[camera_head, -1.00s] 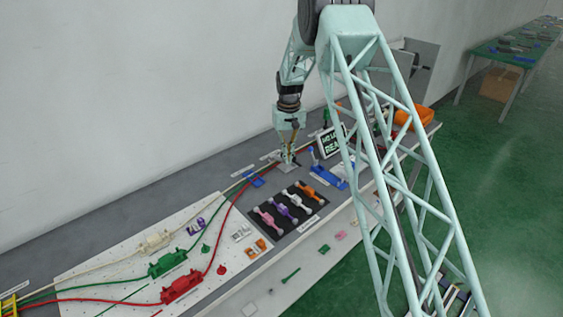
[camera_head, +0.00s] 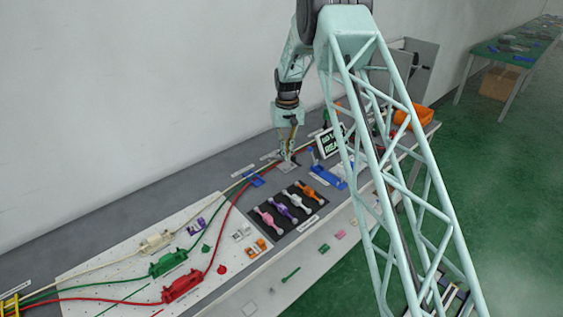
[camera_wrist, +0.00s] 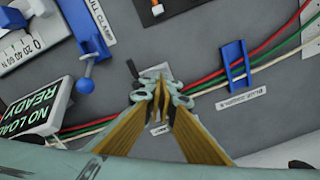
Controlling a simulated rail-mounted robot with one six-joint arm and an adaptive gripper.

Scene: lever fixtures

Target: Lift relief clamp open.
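My gripper (camera_wrist: 161,84) points down over a small grey plate fixture, its yellow fingers converging with only a narrow gap at the tips. In the head view my gripper (camera_head: 288,157) is at the grey plate (camera_head: 287,168) on the bench. A short black lever-like piece (camera_wrist: 132,69) shows just left of the fingertips in the wrist view; I take it to be part of the relief clamp. The fingers cover most of this fixture, and I cannot tell whether they hold or touch anything.
Red, green and white cables (camera_wrist: 205,84) run past the fixture through a blue guide (camera_wrist: 236,66) at right. A blue lever fixture (camera_wrist: 86,70) and a "NO LOAD READY" display (camera_wrist: 38,108) stand at left. Several coloured handles (camera_head: 289,205) sit on a black panel.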

